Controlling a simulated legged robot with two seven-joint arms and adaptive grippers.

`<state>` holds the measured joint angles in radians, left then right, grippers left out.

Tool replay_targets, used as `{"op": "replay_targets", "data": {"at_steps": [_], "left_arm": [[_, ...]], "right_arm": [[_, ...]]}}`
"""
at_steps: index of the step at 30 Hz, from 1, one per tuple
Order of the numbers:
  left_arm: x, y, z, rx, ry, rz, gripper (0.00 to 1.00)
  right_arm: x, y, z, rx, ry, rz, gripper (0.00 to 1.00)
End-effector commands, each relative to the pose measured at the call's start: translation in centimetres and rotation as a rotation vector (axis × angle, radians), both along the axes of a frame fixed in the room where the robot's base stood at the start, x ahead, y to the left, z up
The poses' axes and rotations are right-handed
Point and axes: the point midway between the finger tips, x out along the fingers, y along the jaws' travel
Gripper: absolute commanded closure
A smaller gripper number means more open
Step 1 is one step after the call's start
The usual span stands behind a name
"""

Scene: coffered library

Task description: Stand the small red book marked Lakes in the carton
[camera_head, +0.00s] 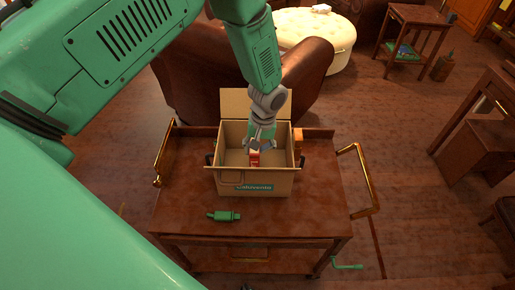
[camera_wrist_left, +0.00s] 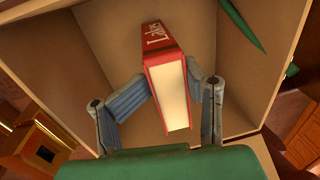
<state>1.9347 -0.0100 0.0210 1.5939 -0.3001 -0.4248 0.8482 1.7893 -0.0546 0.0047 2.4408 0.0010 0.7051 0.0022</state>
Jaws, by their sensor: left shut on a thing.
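The small red book marked Lakes (camera_wrist_left: 156,50) is between the fingers of my left gripper (camera_wrist_left: 163,95), spine and pale page edges showing in the left wrist view. My left gripper is shut on it, and in the head view the gripper (camera_head: 261,145) reaches down into the open carton (camera_head: 226,183). The red book (camera_head: 254,158) shows small there, inside the carton's walls. I cannot tell whether its lower end touches the carton floor. My right gripper is not in view.
The carton stands on a wooden trolley (camera_head: 185,205) with brass rails. A green tool-like object (camera_head: 224,215) lies in front of the carton. An orange object (camera_head: 298,135) is behind the carton's right side. A brown leather armchair (camera_head: 305,65) stands behind the trolley.

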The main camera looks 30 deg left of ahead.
Motion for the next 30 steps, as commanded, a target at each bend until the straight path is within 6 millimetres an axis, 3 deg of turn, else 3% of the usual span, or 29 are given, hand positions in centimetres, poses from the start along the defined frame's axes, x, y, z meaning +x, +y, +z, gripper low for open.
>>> {"op": "replay_targets", "data": {"at_steps": [27,28,30], "left_arm": [[0.05,0.00,-0.92,0.001,-0.001,0.000,0.92],[0.05,0.01,-0.93,0.001,-0.001,0.000,0.60],[0.05,0.01,-0.89,0.001,-0.001,0.000,0.35]], "right_arm": [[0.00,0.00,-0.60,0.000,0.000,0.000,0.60],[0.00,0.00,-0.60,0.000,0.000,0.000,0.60],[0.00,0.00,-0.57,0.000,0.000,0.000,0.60]]}}
